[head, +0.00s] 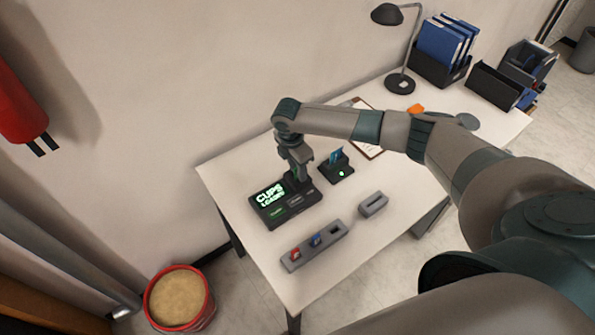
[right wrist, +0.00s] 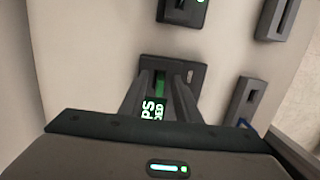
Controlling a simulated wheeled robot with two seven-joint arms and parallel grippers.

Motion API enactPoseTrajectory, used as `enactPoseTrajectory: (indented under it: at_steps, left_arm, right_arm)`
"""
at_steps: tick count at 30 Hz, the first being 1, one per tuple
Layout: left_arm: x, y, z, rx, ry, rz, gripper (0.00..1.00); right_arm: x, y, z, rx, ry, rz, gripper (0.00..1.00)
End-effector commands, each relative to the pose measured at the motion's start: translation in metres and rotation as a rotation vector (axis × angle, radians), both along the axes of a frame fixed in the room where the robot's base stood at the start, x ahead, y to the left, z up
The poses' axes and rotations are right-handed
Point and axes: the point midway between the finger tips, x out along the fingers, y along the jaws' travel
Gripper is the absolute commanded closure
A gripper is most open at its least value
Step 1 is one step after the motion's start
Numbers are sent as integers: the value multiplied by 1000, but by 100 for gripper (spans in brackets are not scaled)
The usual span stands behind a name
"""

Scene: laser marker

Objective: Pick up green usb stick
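A dark laser marker (head: 268,216) with a lit green screen sits on the table's left part. My left gripper is not in view.
A grey holder (head: 325,247) at the front holds a red stick (head: 295,253) and a blue stick (head: 316,240), with one empty slot. A smaller grey block (head: 373,204) and a black stand (head: 336,172) are nearby. A lamp (head: 399,82) and binders are at the back.

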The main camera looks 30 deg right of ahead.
Motion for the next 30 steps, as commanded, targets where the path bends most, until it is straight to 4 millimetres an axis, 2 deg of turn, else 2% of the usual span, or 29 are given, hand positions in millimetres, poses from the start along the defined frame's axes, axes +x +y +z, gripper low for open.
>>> enactPoseTrajectory:
  at_steps: [12,16,30]
  left_arm:
    - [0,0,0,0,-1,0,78]
    - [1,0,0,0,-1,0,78]
    - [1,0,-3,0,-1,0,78]
  right_arm:
    - [0,0,0,0,0,0,70]
    - [0,0,0,0,0,0,100]
    - [0,0,3,0,0,-1,100]
